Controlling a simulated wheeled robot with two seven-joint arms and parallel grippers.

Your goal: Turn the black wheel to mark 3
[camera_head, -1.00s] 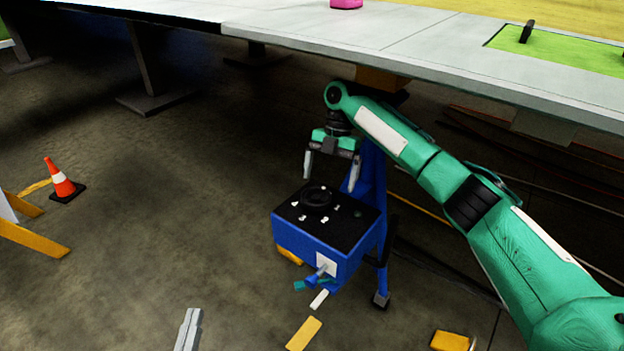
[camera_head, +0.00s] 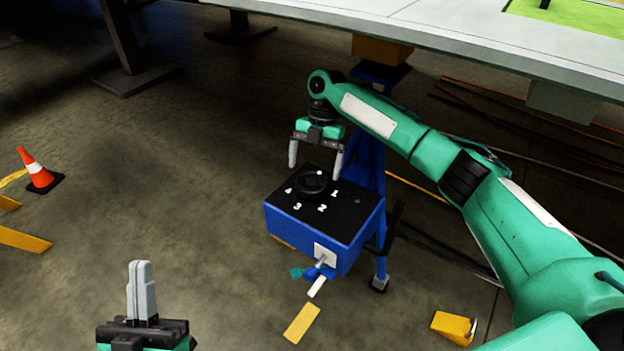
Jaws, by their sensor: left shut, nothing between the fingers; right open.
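The black wheel (camera_head: 313,184) lies on the black top of a blue box (camera_head: 307,236). White marks 1, 2, 3 and 4 stand around the wheel; mark 3 (camera_head: 298,205) is at its front left. A small white dot shows on the wheel's far side. My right gripper (camera_head: 316,172) points down above the wheel, its two fingers spread apart and empty. I cannot tell whether the fingertips reach down beside the wheel. My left gripper (camera_head: 140,265) is at the lower left, pointing up in the picture, fingers together and empty, well apart from the box.
A large grey table-like surface (camera_head: 440,38) runs across the top, above the box. A blue stand (camera_head: 370,165) is behind the box. An orange cone (camera_head: 37,170) is at the left. Yellow pieces (camera_head: 303,323) lie on the floor. The floor between cone and box is clear.

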